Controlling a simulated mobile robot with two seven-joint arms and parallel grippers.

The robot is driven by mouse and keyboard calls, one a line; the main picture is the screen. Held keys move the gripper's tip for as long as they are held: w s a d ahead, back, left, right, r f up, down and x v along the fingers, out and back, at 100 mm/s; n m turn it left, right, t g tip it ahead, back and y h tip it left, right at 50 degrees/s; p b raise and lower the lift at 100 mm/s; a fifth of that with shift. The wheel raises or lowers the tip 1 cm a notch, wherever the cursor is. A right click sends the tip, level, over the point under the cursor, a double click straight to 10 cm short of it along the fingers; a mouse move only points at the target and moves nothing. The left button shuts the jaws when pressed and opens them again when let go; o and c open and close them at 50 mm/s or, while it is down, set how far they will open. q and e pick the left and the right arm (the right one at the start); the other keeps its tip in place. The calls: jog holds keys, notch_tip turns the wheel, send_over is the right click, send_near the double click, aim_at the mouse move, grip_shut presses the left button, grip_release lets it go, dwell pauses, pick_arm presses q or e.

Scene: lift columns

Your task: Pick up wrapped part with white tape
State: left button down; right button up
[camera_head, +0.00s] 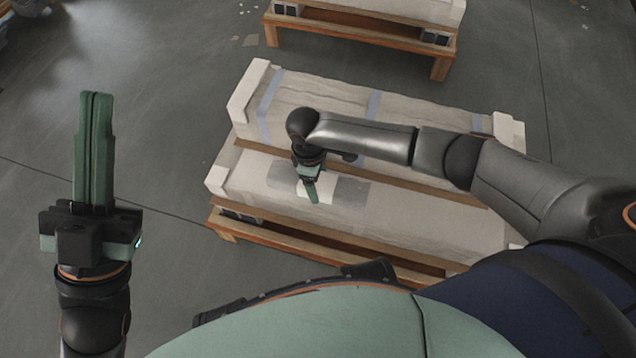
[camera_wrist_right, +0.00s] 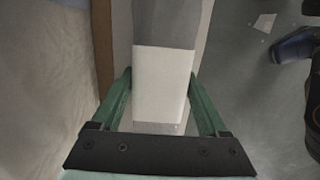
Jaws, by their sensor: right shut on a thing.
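The wrapped part (camera_head: 410,205) is a long pale column lying along the near side of a wooden pallet. A white tape band (camera_head: 325,198) with grey wrapping beside it is around its left half. In the right wrist view the white tape (camera_wrist_right: 161,85) lies between the green fingers, with the grey wrapping (camera_wrist_right: 165,24) beyond. My right gripper (camera_head: 313,198) is shut on the wrapped part at the white tape, and it also shows in the right wrist view (camera_wrist_right: 160,95). My left gripper (camera_head: 96,100) is shut and empty, pointing up over the floor at left.
Another wrapped column (camera_head: 330,95) with blue bands lies behind on the same wooden pallet (camera_head: 300,240). A second loaded pallet (camera_head: 360,30) stands farther back. A dark shoe (camera_wrist_right: 294,43) shows in the right wrist view.

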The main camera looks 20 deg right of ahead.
grip_shut()
jog(key=shift+r, duration=0.1)
dwell(0.4)
